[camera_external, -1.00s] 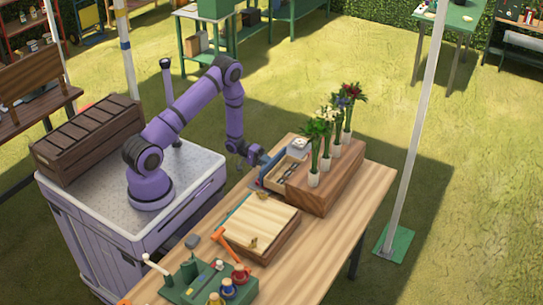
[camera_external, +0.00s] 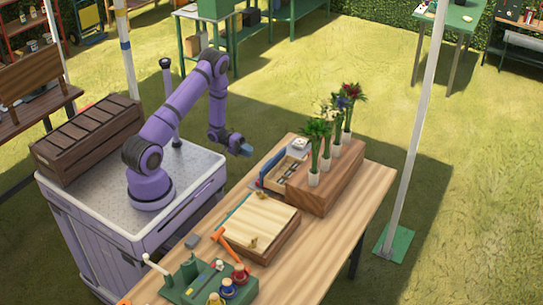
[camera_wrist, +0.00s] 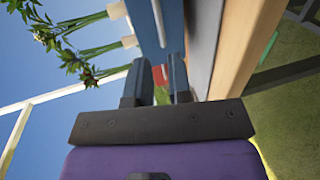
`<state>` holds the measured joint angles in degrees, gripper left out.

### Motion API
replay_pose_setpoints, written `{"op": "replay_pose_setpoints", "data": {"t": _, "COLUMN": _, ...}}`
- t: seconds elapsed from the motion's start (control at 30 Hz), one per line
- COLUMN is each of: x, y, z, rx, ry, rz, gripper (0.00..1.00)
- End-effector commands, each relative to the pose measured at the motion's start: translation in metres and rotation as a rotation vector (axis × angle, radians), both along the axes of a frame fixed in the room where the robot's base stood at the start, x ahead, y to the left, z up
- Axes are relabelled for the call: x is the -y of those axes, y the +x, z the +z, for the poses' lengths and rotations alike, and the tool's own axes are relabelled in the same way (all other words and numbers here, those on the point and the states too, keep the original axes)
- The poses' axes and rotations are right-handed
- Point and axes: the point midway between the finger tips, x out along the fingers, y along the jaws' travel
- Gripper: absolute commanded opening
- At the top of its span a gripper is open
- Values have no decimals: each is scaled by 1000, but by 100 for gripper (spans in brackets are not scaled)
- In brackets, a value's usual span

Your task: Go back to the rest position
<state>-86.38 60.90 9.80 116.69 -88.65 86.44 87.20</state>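My gripper (camera_external: 245,149) hangs in the air just left of the table's back edge, clear of everything on the table. In the wrist view its two dark fingers (camera_wrist: 160,80) are apart, with background showing in the gap and nothing held. An open drawer with a blue front (camera_external: 268,170) sticks out from the wooden block (camera_external: 325,190) at the table's back. The blue front also shows ahead of the fingers in the wrist view (camera_wrist: 145,25).
Several flowers in white holders (camera_external: 330,148) stand on the wooden block. A wooden box with a light lid (camera_external: 260,222), an orange-handled tool (camera_external: 228,244) and a green tray (camera_external: 195,285) lie nearer. A slatted crate (camera_external: 90,135) sits on my base. A pole (camera_external: 415,130) stands right of the table.

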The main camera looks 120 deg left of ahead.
Motion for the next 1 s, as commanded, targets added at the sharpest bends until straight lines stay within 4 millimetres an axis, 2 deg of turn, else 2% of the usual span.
{"op": "replay_pose_setpoints", "data": {"t": 0.57, "x": 0, "y": -2, "z": 0, "rx": 0, "ry": 0, "rz": 0, "gripper": 19}}
{"op": "replay_pose_setpoints", "data": {"t": 0.67, "x": 1, "y": 2, "z": 5, "rx": -2, "ry": 0, "rz": -13, "gripper": 19}}
{"op": "replay_pose_setpoints", "data": {"t": 0.77, "x": 5, "y": 19, "z": 21, "rx": -10, "ry": -3, "rz": -66, "gripper": 19}}
{"op": "replay_pose_setpoints", "data": {"t": 0.87, "x": 18, "y": 48, "z": 49, "rx": -28, "ry": -10, "rz": -163, "gripper": 19}}
{"op": "replay_pose_setpoints", "data": {"t": 1.0, "x": 47, "y": 93, "z": 95, "rx": -80, "ry": -19, "rz": -329, "gripper": 19}}
